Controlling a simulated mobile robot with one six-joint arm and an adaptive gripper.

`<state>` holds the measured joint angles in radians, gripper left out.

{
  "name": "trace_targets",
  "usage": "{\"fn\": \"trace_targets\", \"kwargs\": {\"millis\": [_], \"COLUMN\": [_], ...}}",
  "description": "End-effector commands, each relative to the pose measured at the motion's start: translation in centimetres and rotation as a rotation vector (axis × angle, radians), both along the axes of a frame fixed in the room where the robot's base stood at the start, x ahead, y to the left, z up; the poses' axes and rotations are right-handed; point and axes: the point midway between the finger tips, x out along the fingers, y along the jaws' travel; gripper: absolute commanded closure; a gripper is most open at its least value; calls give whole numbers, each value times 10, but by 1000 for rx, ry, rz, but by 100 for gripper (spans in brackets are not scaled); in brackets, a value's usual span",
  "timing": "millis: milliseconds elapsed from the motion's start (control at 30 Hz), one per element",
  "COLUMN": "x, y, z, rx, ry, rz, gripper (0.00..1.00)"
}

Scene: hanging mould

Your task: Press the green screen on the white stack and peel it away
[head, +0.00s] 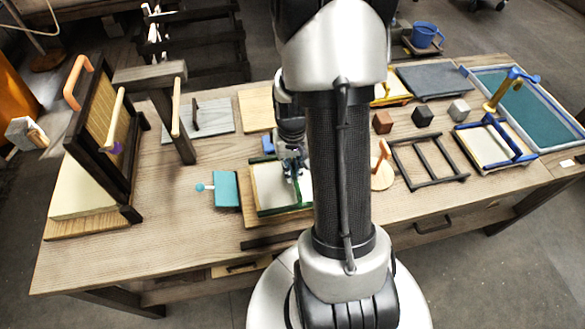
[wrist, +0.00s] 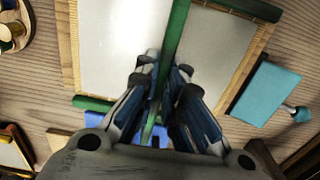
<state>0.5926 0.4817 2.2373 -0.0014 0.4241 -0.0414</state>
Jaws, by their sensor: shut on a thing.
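The green screen (head: 256,205) is a green frame lying flat over the white stack (head: 270,185) at the table's front middle. Whether the screen touches the stack all round cannot be told. In the wrist view a green bar (wrist: 174,30) of the screen runs across the white surface (wrist: 115,40) and between my fingers. My gripper (wrist: 165,70) is shut on this bar; it also shows in the head view (head: 291,163), above the screen. My arm hides the stack's right side in the head view.
A teal block with a round knob (head: 227,189) lies just left of the stack. A dark upright frame (head: 100,130) and a wooden post (head: 175,120) stand further left. A dark ladder-like rack (head: 428,160) and a blue-framed screen (head: 495,145) lie to the right.

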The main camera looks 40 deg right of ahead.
Motion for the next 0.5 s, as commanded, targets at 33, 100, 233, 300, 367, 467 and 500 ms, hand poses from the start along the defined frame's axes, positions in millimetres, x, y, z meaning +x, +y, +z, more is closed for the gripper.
{"fn": "trace_targets", "kwargs": {"millis": [33,100,233,300,367,467,500], "x": [0,1,1,1,1,1,1], "y": [0,0,0,0,0,0,0], "z": [3,5,9,12,13,16,16], "rx": [-1,-1,-1,-1,-1,-1,-1], "ry": [-1,-1,-2,-2,-2,-2,-2], "rz": [0,0,0,0,0,0,0], "gripper": [100,100,100,100,100,100,100]}}
